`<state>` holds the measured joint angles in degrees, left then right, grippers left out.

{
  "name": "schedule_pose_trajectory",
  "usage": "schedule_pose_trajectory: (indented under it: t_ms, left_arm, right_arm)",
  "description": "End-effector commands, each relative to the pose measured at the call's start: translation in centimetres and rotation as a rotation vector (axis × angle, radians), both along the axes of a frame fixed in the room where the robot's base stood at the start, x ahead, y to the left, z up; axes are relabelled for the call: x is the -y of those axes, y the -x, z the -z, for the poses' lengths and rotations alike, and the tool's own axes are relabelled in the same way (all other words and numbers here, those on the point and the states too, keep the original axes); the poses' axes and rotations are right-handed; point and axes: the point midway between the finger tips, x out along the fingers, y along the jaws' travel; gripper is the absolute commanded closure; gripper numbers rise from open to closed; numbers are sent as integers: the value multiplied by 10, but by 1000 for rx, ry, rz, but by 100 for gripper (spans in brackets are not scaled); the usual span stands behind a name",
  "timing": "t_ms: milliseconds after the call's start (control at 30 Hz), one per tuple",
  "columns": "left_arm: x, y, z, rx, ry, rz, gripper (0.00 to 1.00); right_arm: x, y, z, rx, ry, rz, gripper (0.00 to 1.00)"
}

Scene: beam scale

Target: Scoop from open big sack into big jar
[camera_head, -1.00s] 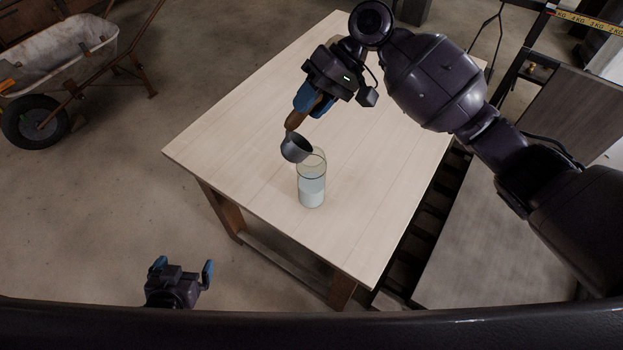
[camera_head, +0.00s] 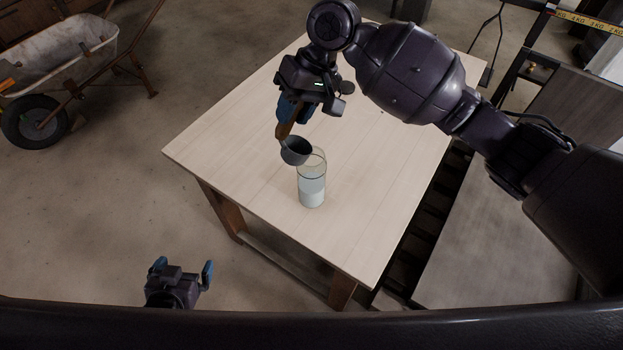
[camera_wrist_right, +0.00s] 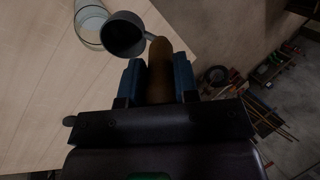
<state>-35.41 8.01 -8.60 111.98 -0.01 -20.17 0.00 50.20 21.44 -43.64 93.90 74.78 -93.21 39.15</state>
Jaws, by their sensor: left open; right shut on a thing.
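A clear glass jar (camera_head: 312,188) stands upright on the wooden table, with pale white contents in its lower part. My right gripper (camera_head: 287,112) is shut on the brown handle of a dark scoop (camera_head: 296,152). The scoop's cup is at the jar's rim, on its left side in the head view; I cannot tell whether they touch. In the right wrist view the scoop cup (camera_wrist_right: 124,36) lies beside the jar (camera_wrist_right: 91,22), and its inside looks empty. My left gripper (camera_head: 181,268) is open and empty, low at the left, off the table. No sack is visible.
The light wooden table (camera_head: 240,130) is otherwise clear around the jar. A wheelbarrow (camera_head: 55,60) stands on the floor at the upper left. A grey surface (camera_head: 480,240) lies to the right of the table.

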Motion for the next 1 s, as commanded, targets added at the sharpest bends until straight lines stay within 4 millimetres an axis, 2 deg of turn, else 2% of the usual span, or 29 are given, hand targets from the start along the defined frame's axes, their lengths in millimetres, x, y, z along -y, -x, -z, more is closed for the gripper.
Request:
schedule_pose_trajectory:
  t_ms: [267, 1000]
  left_arm:
    - [0, 0, 0, 0, 0, 0, 0]
    - [0, 0, 0, -1, 0, 0, 0]
  right_arm:
    - [0, 0, -11, 1, -1, 0, 98]
    - [0, 0, -59, 1, -1, 0, 98]
